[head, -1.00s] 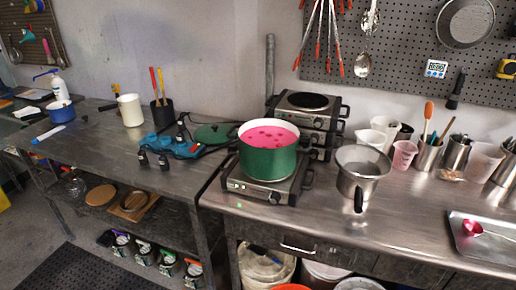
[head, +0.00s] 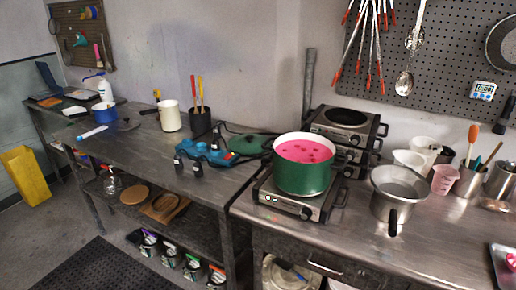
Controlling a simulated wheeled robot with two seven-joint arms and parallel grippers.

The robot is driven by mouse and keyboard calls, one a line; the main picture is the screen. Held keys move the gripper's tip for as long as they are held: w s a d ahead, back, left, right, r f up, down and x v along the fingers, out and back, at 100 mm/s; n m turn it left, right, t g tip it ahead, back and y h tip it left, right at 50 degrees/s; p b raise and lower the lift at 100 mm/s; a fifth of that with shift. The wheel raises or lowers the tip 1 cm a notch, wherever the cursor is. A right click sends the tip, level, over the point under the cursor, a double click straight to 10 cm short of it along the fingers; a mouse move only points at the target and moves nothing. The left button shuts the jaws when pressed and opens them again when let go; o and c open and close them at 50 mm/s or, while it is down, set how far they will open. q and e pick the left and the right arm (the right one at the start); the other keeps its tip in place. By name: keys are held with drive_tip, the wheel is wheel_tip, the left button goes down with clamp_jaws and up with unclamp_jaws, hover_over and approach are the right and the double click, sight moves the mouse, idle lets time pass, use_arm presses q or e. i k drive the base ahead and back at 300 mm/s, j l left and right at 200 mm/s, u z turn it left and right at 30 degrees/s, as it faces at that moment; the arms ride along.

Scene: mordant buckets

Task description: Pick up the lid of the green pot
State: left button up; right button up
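The green pot (head: 302,176) stands on a hot plate (head: 290,206) on the metal bench. It is uncovered and holds pink liquid with darker pieces in it. A green lid (head: 250,145) lies on the bench to the left of the pot, behind the blue tool. The pot and the blue tool hide part of the lid's surroundings. Neither of my grippers shows in the head view.
A blue tool (head: 206,154) with black parts lies just in front of the lid. A black holder (head: 201,124) with red and yellow handles and a white container (head: 170,116) stand left. Stacked hot plates (head: 345,127) are behind the pot. A steel pot (head: 397,198) stands right.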

sight(249, 144)
drive_tip(key=z, duration=0.4)
drive_tip(key=i+j+z, duration=0.15)
drive_tip(key=j+z, duration=0.15)
drive_tip(key=i+j+z, duration=0.15)
drive_tip(key=j+z, duration=0.2)
drive_tip(key=i+j+z, duration=0.1)
drive_tip(key=j, duration=0.55)
drive_tip(key=i+j, duration=0.15)
drive_tip(key=j, duration=0.55)
drive_tip(key=i+j+z, duration=0.15)
drive_tip(key=j, duration=0.55)
drive_tip(key=j+z, duration=0.1)
drive_tip(key=j, duration=0.6)
